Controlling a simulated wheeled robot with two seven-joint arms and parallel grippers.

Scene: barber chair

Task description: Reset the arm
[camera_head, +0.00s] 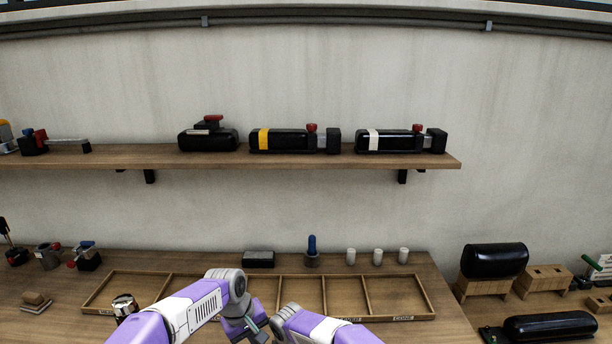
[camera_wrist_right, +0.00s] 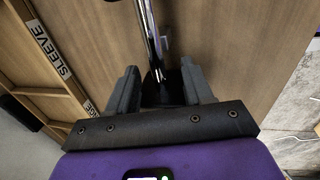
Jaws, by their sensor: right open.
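My left arm comes in from the left and bends down to a dark end part, seemingly my left gripper (camera_head: 248,325); its fingers cannot be made out. My right arm comes in from the right at the bottom edge; its gripper is not clear in the head view. In the right wrist view my right gripper (camera_wrist_right: 160,88) is open, two grey fingers apart. A shiny metal rod (camera_wrist_right: 151,40) with a dark lower end lies between and beyond the fingers; I cannot tell whether they touch it.
A wooden compartment tray (camera_head: 435,306) lies on the bench, partly hidden by my arms. A blue-topped piece (camera_head: 312,251), several white cylinders (camera_head: 377,257) and a grey block (camera_head: 259,259) stand behind it. Black cylinder assemblies (camera_head: 290,140) sit on the shelf (camera_head: 300,162) above.

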